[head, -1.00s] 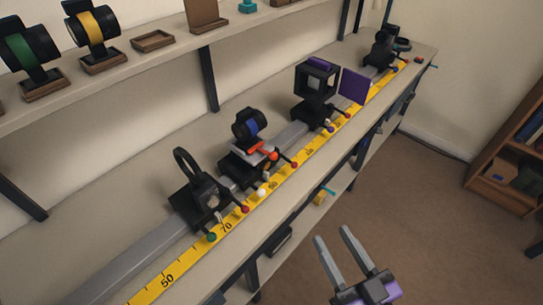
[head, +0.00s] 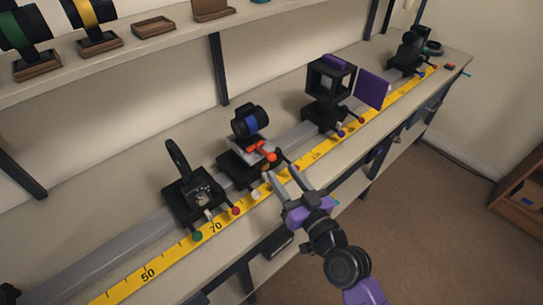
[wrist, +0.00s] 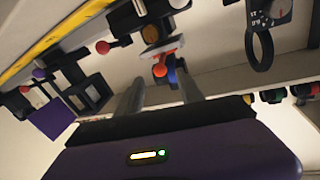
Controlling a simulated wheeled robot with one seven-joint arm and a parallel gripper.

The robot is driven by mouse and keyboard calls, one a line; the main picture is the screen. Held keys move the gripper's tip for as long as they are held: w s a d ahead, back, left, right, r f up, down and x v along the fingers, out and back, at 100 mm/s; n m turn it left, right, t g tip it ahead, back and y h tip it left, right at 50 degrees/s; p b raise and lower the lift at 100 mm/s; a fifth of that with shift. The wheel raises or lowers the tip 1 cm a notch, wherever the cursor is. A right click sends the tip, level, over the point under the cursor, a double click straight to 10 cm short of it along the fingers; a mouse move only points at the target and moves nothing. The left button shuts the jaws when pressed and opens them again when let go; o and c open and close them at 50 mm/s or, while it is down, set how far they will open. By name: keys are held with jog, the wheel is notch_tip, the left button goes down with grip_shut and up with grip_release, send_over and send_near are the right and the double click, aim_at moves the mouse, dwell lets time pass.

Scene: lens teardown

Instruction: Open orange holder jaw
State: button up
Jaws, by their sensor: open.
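The orange holder jaw (head: 266,152) is a small orange lever with a round knob, on the front of a black holder (head: 240,168) on the rail. A black lens barrel with a blue band (head: 248,121) sits in that holder. My gripper (head: 279,169) is open and empty, its two fingers reaching over the bench's front edge toward the jaw, just in front of it. In the wrist view the orange jaw (wrist: 162,53) shows above and between the finger ends. I cannot tell the exact gap between fingers and jaw.
A yellow scale (head: 190,250) runs along the bench front. A ring mount (head: 182,180) stands to the left on the rail, and a cube frame (head: 330,88) with a purple plate (head: 372,89) to the right. Coloured knobs stick out in front. A shelf (head: 110,62) hangs above.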

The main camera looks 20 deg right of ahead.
aim_at(272, 158)
jog(key=w, duration=0.5)
jog(key=w+p, duration=0.1)
jog(key=w, duration=0.1)
jog(key=shift+w+a, duration=0.15)
jog(key=shift+a, duration=0.1)
grip_shut()
jog(key=shift+r, duration=0.1)
dwell(1.0)
